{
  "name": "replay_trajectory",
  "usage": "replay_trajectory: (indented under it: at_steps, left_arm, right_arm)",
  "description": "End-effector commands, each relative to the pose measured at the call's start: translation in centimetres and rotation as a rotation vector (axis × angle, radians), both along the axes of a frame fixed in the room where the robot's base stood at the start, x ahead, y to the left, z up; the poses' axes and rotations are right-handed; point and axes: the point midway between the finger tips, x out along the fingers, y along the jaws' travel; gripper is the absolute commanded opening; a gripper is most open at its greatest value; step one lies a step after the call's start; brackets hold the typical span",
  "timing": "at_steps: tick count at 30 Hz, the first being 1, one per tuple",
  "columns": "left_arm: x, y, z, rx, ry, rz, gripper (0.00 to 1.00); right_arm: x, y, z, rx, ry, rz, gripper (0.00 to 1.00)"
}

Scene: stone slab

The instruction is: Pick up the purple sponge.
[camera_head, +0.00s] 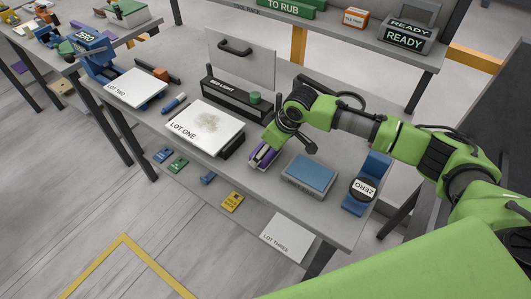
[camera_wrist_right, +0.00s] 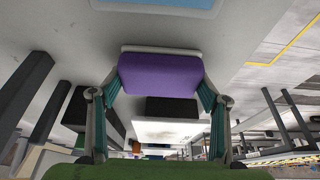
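The purple sponge (camera_head: 261,157) is at the front part of the grey slab table, between the LOT ONE board and the blue pad; my right gripper partly hides it in the head view. In the right wrist view the purple sponge (camera_wrist_right: 160,74), with a pale layer along its far edge, lies between the two fingers. My right gripper (camera_head: 266,151) reaches down over it. The teal finger pads meet the sponge's two sides with no clear gap. I cannot tell whether the sponge is clear of the table. My left gripper is not in view.
The LOT ONE board (camera_head: 206,126) is left of the sponge, and a blue pad on a grey base (camera_head: 311,172) is right. A black box with a green knob (camera_head: 238,99) stands behind. The table's front edge is close.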

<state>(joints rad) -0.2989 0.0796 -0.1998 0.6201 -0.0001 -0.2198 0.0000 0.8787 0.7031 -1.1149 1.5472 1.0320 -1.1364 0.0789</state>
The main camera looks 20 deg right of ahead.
Motion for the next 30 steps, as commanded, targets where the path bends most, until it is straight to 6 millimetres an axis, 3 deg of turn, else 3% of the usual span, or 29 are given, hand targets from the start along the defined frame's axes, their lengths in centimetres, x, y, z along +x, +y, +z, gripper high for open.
replay_trajectory:
  at_steps: [11, 16, 20, 30]
  left_arm:
    - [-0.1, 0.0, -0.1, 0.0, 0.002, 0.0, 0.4]
    - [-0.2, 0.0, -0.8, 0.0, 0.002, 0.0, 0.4]
    - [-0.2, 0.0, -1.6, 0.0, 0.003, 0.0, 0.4]
    - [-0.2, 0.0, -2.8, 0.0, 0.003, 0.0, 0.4]
  right_arm:
    - [0.0, 0.0, 0.2, 0.001, -0.001, 0.0, 0.54]
    - [0.1, 0.0, 1.3, 0.002, -0.003, 0.001, 0.54]
    - [-0.1, 0.0, 3.3, 0.002, -0.003, 0.001, 0.54]
    - [-6.4, 0.8, 9.5, 0.0, -0.003, 0.005, 0.54]
